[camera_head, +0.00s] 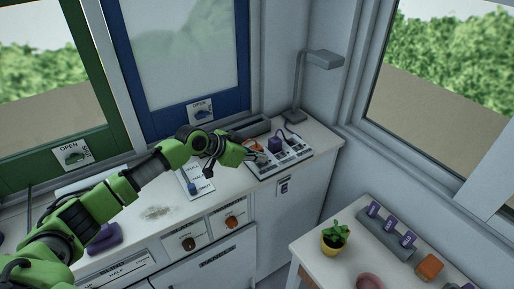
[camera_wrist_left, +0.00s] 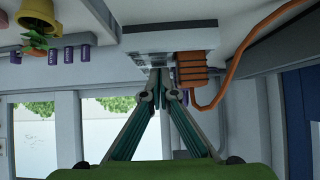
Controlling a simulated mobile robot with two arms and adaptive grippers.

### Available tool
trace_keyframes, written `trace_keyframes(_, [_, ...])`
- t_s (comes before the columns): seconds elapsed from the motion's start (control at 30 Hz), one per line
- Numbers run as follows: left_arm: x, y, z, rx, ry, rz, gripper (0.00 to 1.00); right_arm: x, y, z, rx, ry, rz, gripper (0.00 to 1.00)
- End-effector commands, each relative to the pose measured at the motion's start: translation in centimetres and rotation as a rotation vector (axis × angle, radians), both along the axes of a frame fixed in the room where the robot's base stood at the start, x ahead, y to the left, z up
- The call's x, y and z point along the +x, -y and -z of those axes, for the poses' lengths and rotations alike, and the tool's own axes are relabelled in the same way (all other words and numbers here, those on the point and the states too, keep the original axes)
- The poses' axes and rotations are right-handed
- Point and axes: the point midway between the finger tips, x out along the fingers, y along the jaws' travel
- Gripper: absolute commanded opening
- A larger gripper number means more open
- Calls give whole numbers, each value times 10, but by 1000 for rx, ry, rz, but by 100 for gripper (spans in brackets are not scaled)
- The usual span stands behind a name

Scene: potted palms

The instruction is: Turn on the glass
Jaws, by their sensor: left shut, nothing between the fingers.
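My left gripper (camera_head: 261,159) is at the left part of the socket board (camera_head: 284,163) on the counter. Its fingers are shut and empty. In the left wrist view the fingertips (camera_wrist_left: 161,88) meet just by the board's edge (camera_wrist_left: 150,42), beside an orange plug (camera_wrist_left: 193,72); contact cannot be told. The orange plug (camera_head: 253,146) also shows behind the gripper in the head view. A purple plug (camera_head: 275,145) and a dark plug (camera_head: 294,141) stand on the board. A pale, frosted-looking glass pane (camera_head: 185,48) fills the blue frame. My right gripper is not in view.
A desk lamp (camera_head: 324,59) stands behind the board. A card with a blue slider (camera_head: 193,186) lies left of it. A potted plant (camera_head: 334,238) stands on the white table at right. An orange cable (camera_wrist_left: 232,88) runs from the plug.

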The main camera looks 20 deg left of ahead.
Motion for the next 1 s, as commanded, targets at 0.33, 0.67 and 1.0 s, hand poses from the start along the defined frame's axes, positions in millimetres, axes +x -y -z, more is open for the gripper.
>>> trace_keyframes(0.33, [0,0,3,0,-2,0,0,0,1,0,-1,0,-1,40])
trace_keyframes(0.67, [2,3,10,-1,-3,0,0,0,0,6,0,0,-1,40])
trace_keyframes(1.0, [8,7,8,0,-4,0,0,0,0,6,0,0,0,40])
